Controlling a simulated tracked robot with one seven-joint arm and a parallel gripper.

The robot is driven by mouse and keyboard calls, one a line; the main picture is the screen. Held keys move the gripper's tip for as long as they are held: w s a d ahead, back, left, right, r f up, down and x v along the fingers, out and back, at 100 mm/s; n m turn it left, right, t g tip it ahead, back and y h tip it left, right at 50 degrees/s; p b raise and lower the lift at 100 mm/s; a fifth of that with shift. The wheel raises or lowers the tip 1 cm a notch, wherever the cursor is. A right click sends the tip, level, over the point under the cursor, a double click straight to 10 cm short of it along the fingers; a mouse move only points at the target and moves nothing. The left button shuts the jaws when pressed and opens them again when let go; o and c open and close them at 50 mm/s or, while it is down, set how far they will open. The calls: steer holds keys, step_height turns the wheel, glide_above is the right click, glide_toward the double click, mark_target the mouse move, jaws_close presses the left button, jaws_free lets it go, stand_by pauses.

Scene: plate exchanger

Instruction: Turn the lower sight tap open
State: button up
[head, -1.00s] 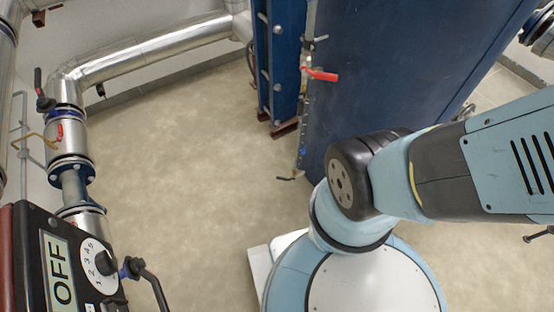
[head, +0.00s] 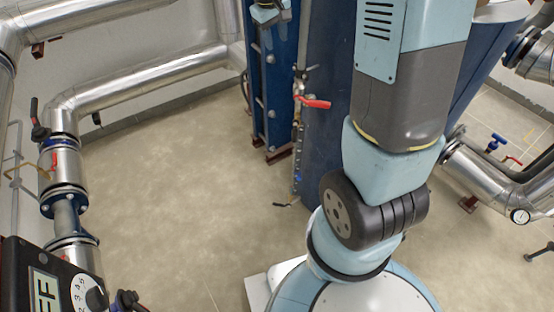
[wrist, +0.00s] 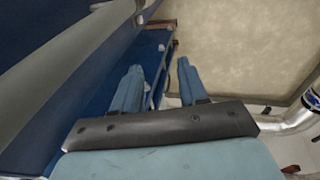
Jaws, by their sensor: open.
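Small fittings run down the near edge of the tall blue exchanger (head: 325,140) in the head view. A red lever (head: 313,102) sticks out to the right near their top, with a dark-handled fitting (head: 305,68) above it. Lower down are a small blue fitting (head: 298,178) and a dark lever (head: 286,204) close to the floor. I cannot tell for certain which of these is the lower sight tap. My gripper (wrist: 157,80) is open and empty in the wrist view, its blue fingers apart beside blue exchanger parts. No tap is clear between them.
Silver pipes (head: 150,75) run along the back wall. A valved pipe (head: 65,165) and a control box with a dial (head: 50,285) stand at left. More pipework with a gauge (head: 490,185) is at right. The floor (head: 180,190) in the middle is clear.

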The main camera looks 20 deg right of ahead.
steer(key=w+a+f+n+g, duration=0.1)
steer(key=w+f, duration=0.4)
steer(key=f, duration=0.4)
steer(key=w+a+f+n, duration=0.1)
steer(key=w+f, duration=0.3)
steer(key=f, duration=0.4)
steer(key=n+g+h, duration=0.2)
steer(key=n+g, duration=0.1)
steer(key=n, duration=0.3)
glide_toward(277, 203)
steer(key=shift+y, duration=0.3)
steer(key=x, duration=0.6)
steer(key=d+x, duration=0.1)
steer(key=x, duration=0.2)
steer(key=shift+s+r, duration=0.15)
steer(key=shift+r, duration=0.05)
steer(key=shift+c, duration=0.4)
jaws_close()
